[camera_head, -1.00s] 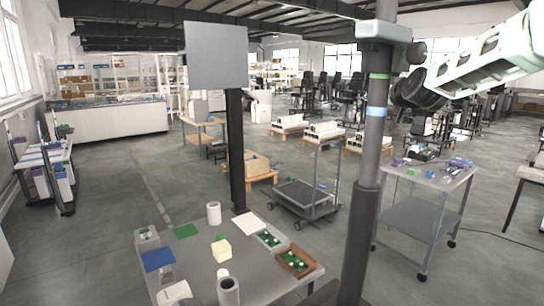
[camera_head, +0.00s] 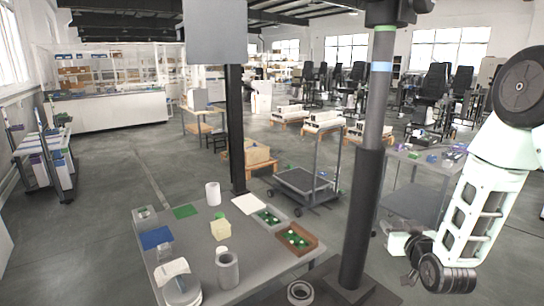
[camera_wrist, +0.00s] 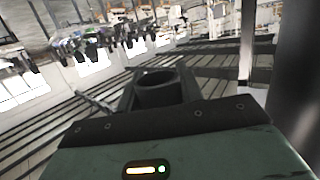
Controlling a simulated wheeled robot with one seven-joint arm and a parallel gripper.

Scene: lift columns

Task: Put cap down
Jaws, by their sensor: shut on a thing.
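A dark, round, hollow cap (camera_wrist: 158,92) sits between the jaws of my gripper in the wrist view. My gripper (camera_wrist: 157,85) is shut on it, seen from behind over its green and black housing. In the head view my arm hangs down at the right, and the dark wrist end is low, right of the grey column. The cap cannot be made out there. The grey worktable (camera_head: 190,225) stands at the lower middle, well left of my arm.
A metal cart (camera_head: 412,205) is behind my arm. Open floor lies left.

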